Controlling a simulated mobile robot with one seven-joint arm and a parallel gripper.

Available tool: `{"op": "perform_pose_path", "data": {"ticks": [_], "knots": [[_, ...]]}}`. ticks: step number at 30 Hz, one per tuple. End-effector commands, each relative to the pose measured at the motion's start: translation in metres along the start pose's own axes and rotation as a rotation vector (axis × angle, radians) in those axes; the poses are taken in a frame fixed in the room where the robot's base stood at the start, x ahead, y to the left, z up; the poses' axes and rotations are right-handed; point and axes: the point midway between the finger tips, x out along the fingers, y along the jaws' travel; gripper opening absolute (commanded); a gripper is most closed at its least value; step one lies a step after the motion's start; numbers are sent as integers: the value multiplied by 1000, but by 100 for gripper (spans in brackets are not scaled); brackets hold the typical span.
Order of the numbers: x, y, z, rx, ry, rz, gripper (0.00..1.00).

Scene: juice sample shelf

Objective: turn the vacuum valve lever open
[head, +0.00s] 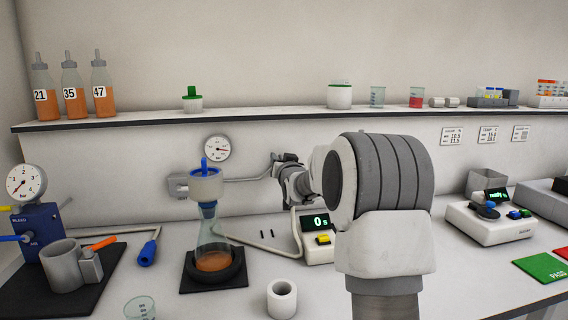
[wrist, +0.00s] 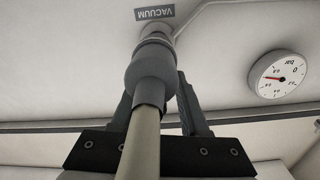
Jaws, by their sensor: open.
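The vacuum valve sits on the back wall under a VACUUM label (wrist: 154,14). In the wrist view its grey fitting (wrist: 152,65) points towards the camera, with a pale hose (wrist: 143,140) running from it across the picture. My gripper (wrist: 156,87) is open, its dark fingers on either side of the fitting, behind the hose. I cannot make out the lever or whether a finger touches it; the fitting and hose cover that spot. In the head view my gripper (head: 284,162) is at the wall, mostly covering the valve.
A round gauge (head: 217,148) is on the wall left of the valve; it also shows in the wrist view (wrist: 281,74). Below stand a flask with a blue-topped funnel (head: 206,187), a timer (head: 319,228) and a white cup (head: 282,299). A shelf (head: 262,114) runs above.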

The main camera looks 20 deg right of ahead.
Motion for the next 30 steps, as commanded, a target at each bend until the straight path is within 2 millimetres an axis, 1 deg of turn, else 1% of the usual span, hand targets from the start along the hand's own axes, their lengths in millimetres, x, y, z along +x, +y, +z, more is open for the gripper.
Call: {"op": "perform_pose_path", "data": {"ticks": [5, 8, 24, 27, 30], "knots": [[-14, 0, -1, -1, 0, 0, 44], [-29, 0, -1, -1, 0, 0, 44], [-133, 0, -2, -1, 3, 1, 44], [-150, 0, -2, 0, 2, 1, 44], [-162, 0, -2, -1, 3, 0, 44]]}}
